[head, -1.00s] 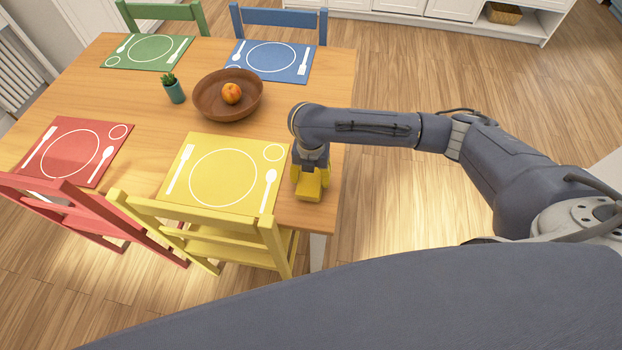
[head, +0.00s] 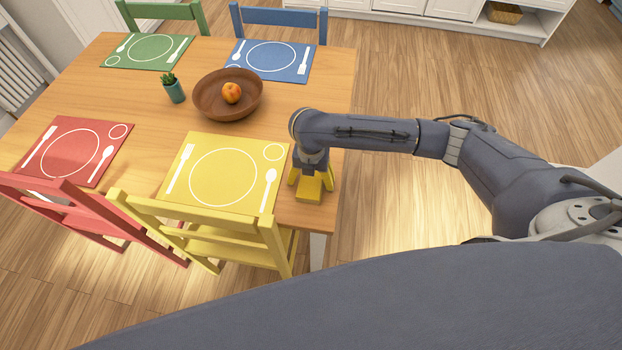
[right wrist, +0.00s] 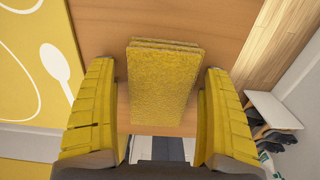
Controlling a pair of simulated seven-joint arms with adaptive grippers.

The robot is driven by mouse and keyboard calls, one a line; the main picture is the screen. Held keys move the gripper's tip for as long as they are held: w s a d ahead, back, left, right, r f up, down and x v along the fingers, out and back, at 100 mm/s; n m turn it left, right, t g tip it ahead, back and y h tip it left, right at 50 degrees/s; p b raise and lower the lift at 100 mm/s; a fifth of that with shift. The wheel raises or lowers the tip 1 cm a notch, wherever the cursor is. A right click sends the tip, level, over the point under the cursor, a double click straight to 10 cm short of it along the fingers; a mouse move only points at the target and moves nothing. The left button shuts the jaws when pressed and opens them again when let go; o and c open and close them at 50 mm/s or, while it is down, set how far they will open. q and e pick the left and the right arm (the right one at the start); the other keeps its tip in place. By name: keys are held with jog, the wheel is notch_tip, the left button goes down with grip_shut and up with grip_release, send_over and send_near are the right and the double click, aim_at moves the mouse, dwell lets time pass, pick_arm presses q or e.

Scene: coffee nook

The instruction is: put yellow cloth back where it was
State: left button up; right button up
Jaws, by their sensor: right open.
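The yellow cloth (head: 309,189) is a folded, textured block lying on the wooden table, just right of the yellow placemat (head: 222,172). My right gripper (head: 311,184) is above the cloth, pointing down, with its yellow fingers spread. In the right wrist view the cloth (right wrist: 162,82) lies between the two open fingers (right wrist: 160,112), with a gap on each side. My left gripper is not in any view.
The wooden table (head: 140,95) also holds a brown bowl (head: 215,107) with an orange fruit, a small potted plant (head: 173,89), and red, green and blue placemats. A yellow chair (head: 215,225) stands at the near side. The table's right edge is close to the cloth.

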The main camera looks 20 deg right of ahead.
aim_at(311, 179)
notch_tip(311, 179, up, 12)
jog(key=shift+r, duration=0.2)
dwell(0.5)
